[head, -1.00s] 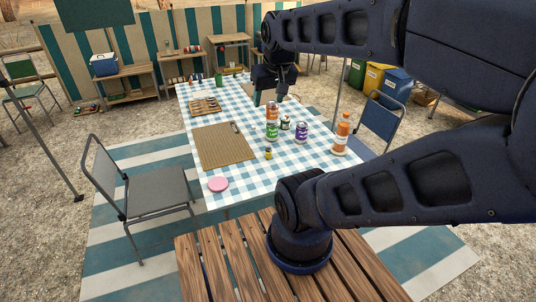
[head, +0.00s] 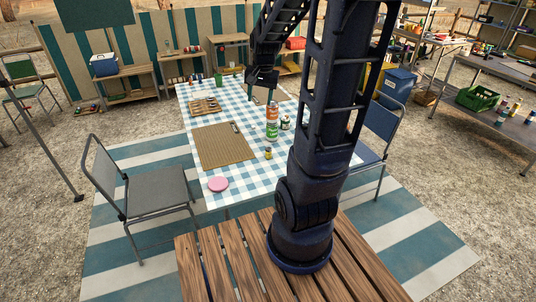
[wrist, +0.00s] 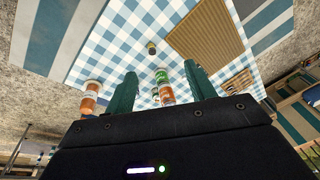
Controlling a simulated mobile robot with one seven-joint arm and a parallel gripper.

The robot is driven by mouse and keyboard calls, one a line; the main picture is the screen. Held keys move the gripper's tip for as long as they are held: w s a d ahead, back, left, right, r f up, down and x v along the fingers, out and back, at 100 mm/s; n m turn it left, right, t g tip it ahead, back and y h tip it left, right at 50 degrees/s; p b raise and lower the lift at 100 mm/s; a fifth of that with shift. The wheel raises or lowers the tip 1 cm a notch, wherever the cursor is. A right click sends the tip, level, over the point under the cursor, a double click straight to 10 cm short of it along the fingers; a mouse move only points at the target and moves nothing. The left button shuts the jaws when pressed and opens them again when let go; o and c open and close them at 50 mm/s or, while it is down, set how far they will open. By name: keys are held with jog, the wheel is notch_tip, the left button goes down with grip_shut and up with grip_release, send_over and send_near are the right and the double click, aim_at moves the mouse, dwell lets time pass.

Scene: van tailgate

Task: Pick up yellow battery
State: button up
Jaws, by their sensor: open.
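A small yellow battery (head: 268,153) with a dark part stands on the checked table, right of the brown mat, in the head view. In the wrist view a small dark and yellow thing that looks like it (wrist: 151,48) is seen beyond my fingertips. My gripper (head: 260,97) is above the far part of the table in the head view, well apart from the battery. I see nothing held.
An orange and green container stack (head: 272,122) and a small jar (head: 285,123) stand just behind the battery. A brown mat (head: 225,146) and pink disc (head: 218,184) lie on the table. Chairs flank it. My arm hides the table's right part.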

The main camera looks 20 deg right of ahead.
jog(key=w+d+f+m+g, duration=0.1)
jog(key=w+d+f+m, duration=0.3)
jog(key=w+f, duration=0.65)
jog(key=m+g, duration=0.2)
jog(key=m, duration=0.2)
send_over(268, 148)
notch_tip(268, 148, down, 16)
jog(key=shift+f, duration=0.1)
jog(key=shift+w+d+f, duration=0.1)
jog(key=shift+f, duration=5.2)
jog(key=c, duration=1.1)
jog(key=shift+c, duration=0.2)
jog(key=shift+r, duration=0.15)
